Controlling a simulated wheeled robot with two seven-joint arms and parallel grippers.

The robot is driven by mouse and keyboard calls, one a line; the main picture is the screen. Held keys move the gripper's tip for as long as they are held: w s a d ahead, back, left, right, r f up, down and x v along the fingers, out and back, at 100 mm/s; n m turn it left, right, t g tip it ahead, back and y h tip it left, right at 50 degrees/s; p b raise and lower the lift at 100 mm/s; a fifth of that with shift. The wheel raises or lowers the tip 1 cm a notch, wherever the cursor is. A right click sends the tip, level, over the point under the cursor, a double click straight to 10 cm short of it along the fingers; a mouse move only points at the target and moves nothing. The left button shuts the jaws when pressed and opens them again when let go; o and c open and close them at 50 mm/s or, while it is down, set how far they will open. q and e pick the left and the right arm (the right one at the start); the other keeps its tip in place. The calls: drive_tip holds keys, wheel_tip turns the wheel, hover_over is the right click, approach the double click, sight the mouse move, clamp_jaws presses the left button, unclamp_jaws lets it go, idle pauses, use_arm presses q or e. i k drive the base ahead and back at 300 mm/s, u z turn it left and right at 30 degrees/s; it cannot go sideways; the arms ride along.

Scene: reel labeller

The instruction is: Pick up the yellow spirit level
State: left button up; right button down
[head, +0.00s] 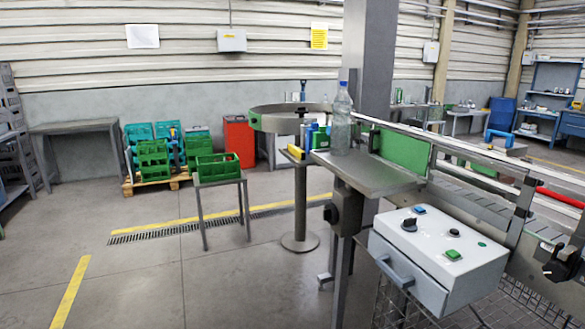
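A small yellow bar-shaped object (296,152) shows at the left end of the grey metal machine table (372,178), beside blue items (320,138). It may be the yellow spirit level, but it is too small to tell for sure. Whether it rests on the table or on something behind it is unclear. Neither of my grippers is in view.
A clear plastic bottle (341,118) stands on the machine table. A grey control box (438,255) juts out in front. A round metal table (290,120) stands behind. A low stand holds a green crate (218,167). The floor at left is clear.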

sight(297, 152)
drive_tip(key=u, duration=0.65)
drive_tip(key=i, duration=1.7)
drive_tip(key=u, duration=0.2)
drive_tip(key=i, duration=2)
drive_tip(key=z, duration=0.75)
